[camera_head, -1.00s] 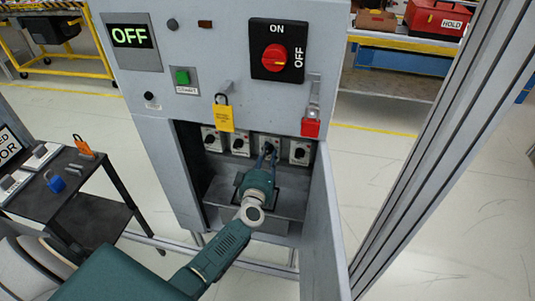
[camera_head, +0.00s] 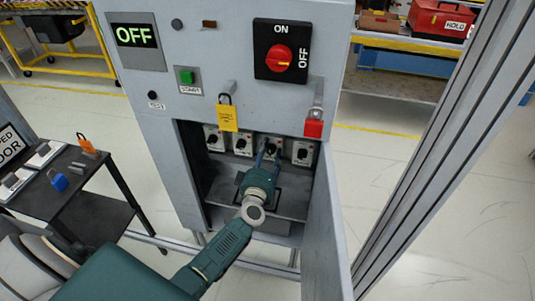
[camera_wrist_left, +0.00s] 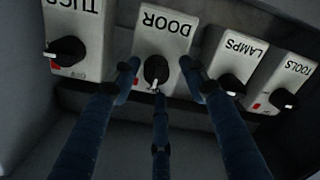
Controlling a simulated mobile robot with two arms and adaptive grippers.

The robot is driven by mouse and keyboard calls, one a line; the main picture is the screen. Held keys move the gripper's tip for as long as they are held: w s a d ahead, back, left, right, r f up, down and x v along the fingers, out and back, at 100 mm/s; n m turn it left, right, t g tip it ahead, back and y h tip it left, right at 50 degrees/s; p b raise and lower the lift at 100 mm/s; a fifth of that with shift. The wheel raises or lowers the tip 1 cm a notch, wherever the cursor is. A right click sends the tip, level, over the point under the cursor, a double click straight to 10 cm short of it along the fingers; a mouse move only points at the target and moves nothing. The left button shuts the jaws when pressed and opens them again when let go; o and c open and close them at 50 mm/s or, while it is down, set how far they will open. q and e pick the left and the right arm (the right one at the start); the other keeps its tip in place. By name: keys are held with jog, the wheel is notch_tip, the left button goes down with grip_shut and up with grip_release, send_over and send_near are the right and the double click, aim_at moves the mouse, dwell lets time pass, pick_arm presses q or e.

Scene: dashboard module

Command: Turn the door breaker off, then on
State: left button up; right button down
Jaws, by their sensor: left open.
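The door breaker (camera_wrist_left: 165,35) is a pale box marked DOOR, upside down in the left wrist view, with a black rotary knob (camera_wrist_left: 156,70). My left gripper (camera_head: 268,150) reaches into the open cabinet. Its dark blue fingers are spread, one on each side of the knob and one below it in the wrist view. I cannot tell whether any finger touches the knob. In the head view the fingers partly hide this breaker. My right gripper is not in view.
The lamps breaker (camera_wrist_left: 232,60), tools breaker (camera_wrist_left: 283,85) and another breaker (camera_wrist_left: 75,30) stand close beside it. The cabinet door (camera_head: 325,225) hangs open at the right. Above are an OFF display (camera_head: 136,36), a red main switch (camera_head: 280,57) and padlocks.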

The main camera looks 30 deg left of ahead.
pick_arm(q)
jog(key=shift+s+d+f, duration=0.15)
jog(key=shift+s, duration=0.1)
jog(key=v, duration=1.1)
jog(key=shift+s, duration=0.25)
